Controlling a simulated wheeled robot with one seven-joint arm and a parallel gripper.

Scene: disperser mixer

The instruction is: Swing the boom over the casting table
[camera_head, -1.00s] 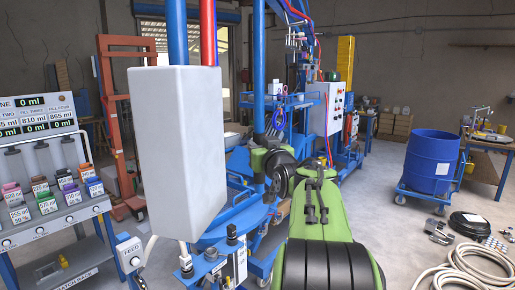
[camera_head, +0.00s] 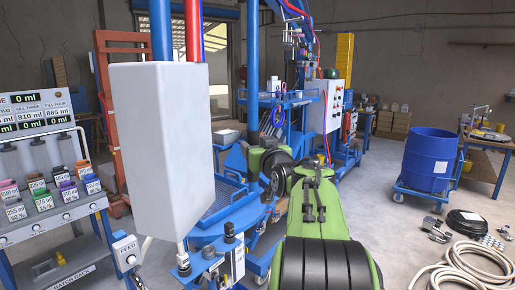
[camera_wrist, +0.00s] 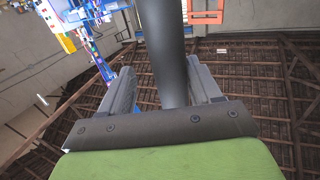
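A large pale grey box (camera_head: 162,150) hangs at left centre in the head view, below a blue pipe (camera_head: 161,30) and a red pipe (camera_head: 193,30). Which of these parts is the boom I cannot tell for sure. A low blue table with a mesh top (camera_head: 228,203) stands behind and right of the box; it looks like the casting table. In the wrist view my gripper (camera_wrist: 161,80) has its two fingers apart, on either side of a dark grey bar (camera_wrist: 166,45). A gap shows beside the left finger. The gripper is hidden in the head view.
A bottle rack (camera_head: 50,190) with displays stands at the left. A red-orange frame (camera_head: 104,120) is behind the box. A blue drum (camera_head: 431,160) on a trolley, a black coil (camera_head: 467,222) and pale hoses (camera_head: 462,270) are at the right. Some floor before the drum is clear.

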